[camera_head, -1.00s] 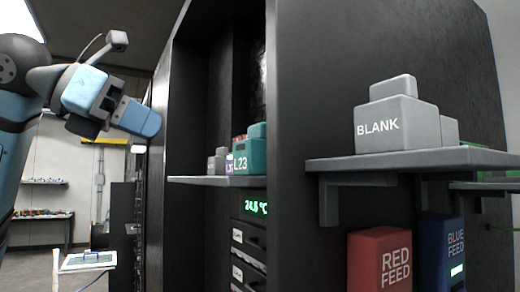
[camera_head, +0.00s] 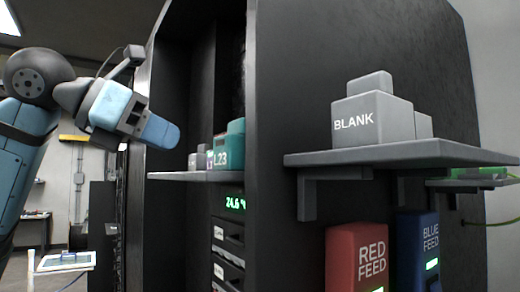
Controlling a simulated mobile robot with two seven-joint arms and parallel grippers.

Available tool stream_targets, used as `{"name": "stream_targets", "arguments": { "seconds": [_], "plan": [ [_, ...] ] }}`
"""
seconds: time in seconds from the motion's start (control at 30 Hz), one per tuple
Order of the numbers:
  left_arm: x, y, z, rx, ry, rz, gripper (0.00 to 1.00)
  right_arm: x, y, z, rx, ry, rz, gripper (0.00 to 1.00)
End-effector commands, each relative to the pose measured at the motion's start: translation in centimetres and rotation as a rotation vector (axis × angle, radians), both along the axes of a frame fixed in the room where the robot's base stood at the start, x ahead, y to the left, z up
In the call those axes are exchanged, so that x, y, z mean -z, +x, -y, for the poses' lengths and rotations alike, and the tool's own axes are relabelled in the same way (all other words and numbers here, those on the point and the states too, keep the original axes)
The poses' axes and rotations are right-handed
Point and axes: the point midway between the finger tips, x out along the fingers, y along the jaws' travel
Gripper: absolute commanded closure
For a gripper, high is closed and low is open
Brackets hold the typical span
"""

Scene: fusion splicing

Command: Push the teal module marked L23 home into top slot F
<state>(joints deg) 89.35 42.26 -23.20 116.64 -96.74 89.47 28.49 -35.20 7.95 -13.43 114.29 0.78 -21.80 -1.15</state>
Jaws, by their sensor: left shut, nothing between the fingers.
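The teal module marked L23 (camera_head: 228,150) sits on a grey shelf (camera_head: 180,176) inside the dark open cabinet. Its label faces me, and its right side is close to the cabinet's dark side panel. My left gripper (camera_head: 165,134) is shut and empty, at upper left in front of the cabinet opening. It points right and slightly down, and in the picture it is left of and a little above the module, apart from it. No slot marked F can be made out. My right gripper is not in view.
Small grey and purple-labelled modules (camera_head: 198,159) stand left of the teal one. Below are a green temperature display (camera_head: 235,203) and drawers. A right-hand shelf (camera_head: 400,154) juts out with a grey BLANK block (camera_head: 371,115). Red (camera_head: 356,262) and blue (camera_head: 417,250) feed boxes are beneath.

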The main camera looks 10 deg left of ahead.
Motion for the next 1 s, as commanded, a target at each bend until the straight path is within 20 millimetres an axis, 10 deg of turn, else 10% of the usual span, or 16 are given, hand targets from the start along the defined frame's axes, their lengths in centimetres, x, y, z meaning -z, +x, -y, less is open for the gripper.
{"name": "stream_targets", "arguments": {
  "seconds": [1.0],
  "plan": [
    [0.7, 4.5, 4.0, 0.0, -0.001, -0.002, 1.0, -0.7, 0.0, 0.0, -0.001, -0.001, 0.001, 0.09]
  ]
}}
